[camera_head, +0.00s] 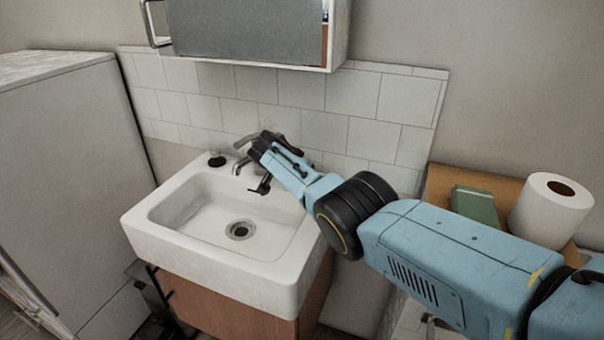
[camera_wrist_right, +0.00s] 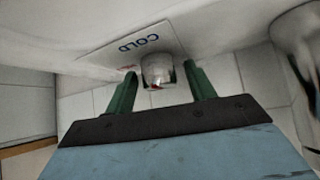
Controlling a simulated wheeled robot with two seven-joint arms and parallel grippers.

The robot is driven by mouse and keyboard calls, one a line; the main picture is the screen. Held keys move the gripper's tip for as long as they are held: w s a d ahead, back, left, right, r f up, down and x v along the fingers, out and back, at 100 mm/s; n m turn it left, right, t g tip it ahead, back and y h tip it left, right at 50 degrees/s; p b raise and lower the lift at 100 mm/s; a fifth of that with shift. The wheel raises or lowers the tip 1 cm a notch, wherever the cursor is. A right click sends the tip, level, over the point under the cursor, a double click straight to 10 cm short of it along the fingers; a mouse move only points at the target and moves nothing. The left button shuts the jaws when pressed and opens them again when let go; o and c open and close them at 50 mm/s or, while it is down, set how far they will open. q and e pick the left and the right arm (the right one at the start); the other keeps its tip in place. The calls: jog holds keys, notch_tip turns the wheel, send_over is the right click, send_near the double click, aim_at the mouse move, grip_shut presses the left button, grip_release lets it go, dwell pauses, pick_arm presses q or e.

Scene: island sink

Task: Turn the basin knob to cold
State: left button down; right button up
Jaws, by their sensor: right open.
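The white basin (camera_head: 215,215) stands against the tiled wall, with a metal faucet (camera_head: 240,165) at its back edge. My right arm comes in from the right, and its gripper (camera_head: 262,165) is beside the faucet and hides part of that area. In the right wrist view, the round metal knob (camera_wrist_right: 157,70) shows between the two green fingers of the open right gripper (camera_wrist_right: 160,84). I cannot tell whether the fingers touch it. A white label (camera_wrist_right: 135,48) behind the knob reads COLD, turned over in the picture, with some red print partly hidden. My left gripper is out of view.
A mirrored cabinet (camera_head: 255,33) hangs above the basin. A paper roll (camera_head: 551,210) and a green box (camera_head: 475,205) stand on a wooden shelf at right. A tall white unit (camera_head: 70,170) stands at left. The basin bowl is clear around its drain (camera_head: 241,230).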

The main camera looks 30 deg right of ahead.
jog(key=shift+a+r+p, duration=0.15)
jog(key=shift+r+p, duration=0.1)
jog(key=shift+p, duration=0.1)
jog(key=shift+p+v, duration=1.2)
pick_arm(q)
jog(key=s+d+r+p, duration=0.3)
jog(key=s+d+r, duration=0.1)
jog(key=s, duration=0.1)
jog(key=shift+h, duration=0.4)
pick_arm(e)
jog(key=v, duration=1)
jog(key=shift+a, duration=0.2)
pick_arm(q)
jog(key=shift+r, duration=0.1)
pick_arm(e)
jog(key=shift+r, duration=0.15)
